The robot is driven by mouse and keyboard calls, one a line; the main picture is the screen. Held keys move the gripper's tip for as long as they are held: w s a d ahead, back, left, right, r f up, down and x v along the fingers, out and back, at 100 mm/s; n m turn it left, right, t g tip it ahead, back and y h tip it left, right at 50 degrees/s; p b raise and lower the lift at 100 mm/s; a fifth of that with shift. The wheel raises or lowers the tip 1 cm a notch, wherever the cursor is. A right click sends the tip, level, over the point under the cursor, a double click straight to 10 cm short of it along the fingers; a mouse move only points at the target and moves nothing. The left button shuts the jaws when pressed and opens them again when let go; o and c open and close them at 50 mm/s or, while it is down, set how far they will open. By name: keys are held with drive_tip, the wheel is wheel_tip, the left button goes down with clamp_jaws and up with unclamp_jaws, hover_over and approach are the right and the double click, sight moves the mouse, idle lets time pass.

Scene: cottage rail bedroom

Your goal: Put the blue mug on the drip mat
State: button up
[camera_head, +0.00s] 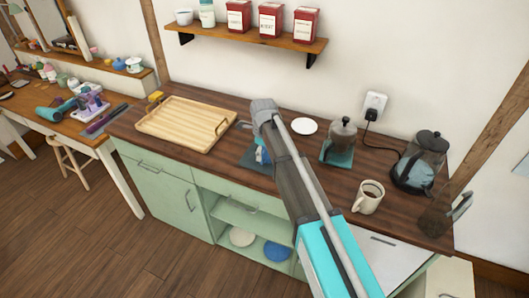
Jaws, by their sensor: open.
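A small patch of blue and white (262,157) shows just left of my arm. It may be the blue mug, but my arm hides most of it and I cannot tell for sure. It appears on or over a flat dark grey mat (248,162), which may be the drip mat, on the wooden counter. My arm reaches up from the bottom across the counter and covers part of this mat. My gripper cannot be made out; the arm's grey far end hides that area.
A wooden tray (187,124) lies left. A shelf (245,36) hangs above.

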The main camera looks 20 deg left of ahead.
wheel_tip(320, 180, up, 12)
drive_tip(key=p, duration=1.1)
drive_tip(key=shift+d, duration=0.1)
drive_tip(key=shift+f, duration=0.1)
idle(0.8)
drive_tip(key=s+d+n, duration=0.4)
drive_tip(key=d+n, duration=0.2)
drive_tip(key=d, duration=0.8)
drive_tip(key=s+d+n, duration=0.5)
drive_tip(key=d+n, duration=0.1)
drive_tip(key=d, duration=0.9)
drive_tip(key=s+d+n, duration=0.5)
drive_tip(key=d+n, duration=0.1)
drive_tip(key=d, duration=0.8)
drive_tip(key=shift+d, duration=0.2)
drive_tip(key=shift+f+b, duration=1.3)
drive_tip(key=shift+f, duration=0.2)
